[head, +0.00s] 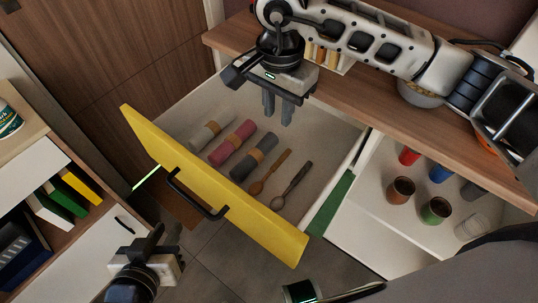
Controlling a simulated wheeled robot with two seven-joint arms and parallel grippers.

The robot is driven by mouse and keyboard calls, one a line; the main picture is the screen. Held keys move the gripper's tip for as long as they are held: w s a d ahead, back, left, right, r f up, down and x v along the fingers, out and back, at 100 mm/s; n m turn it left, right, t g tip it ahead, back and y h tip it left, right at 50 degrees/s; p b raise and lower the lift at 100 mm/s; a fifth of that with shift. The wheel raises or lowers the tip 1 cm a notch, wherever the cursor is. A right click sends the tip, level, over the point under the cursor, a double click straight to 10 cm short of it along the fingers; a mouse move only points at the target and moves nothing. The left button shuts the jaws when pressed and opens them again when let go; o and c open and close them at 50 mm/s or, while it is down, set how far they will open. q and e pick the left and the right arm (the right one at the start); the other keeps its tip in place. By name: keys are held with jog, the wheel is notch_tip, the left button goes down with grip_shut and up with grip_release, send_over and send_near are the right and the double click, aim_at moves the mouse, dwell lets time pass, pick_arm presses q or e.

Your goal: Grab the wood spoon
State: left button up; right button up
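The wood spoon (268,173) lies in the open drawer, its brown bowl toward the yellow front (200,182). A darker grey spoon (290,187) lies to its right, apart from it. My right gripper (278,109) hangs over the back of the drawer, beyond the spoon's handle end. Its two grey fingers point down with a gap between them, and nothing shows between them. My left gripper (147,243) is low at the left, outside the drawer and in front of its yellow face; its finger opening is unclear.
Rolled grey (254,158), pink (232,142) and pale (206,134) cloths lie left of the spoons. A black handle (195,198) sticks out from the drawer front. An open section at right holds several cups (400,190). A wooden counter (370,105) overhangs behind the drawer.

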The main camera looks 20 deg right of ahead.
jog(key=f, duration=0.1)
send_over(277, 163)
notch_tip(277, 163, down, 11)
jog(key=shift+w+a+r, duration=0.1)
jog(key=shift+a+r, duration=0.05)
jog(key=shift+f, duration=2.7)
grip_shut()
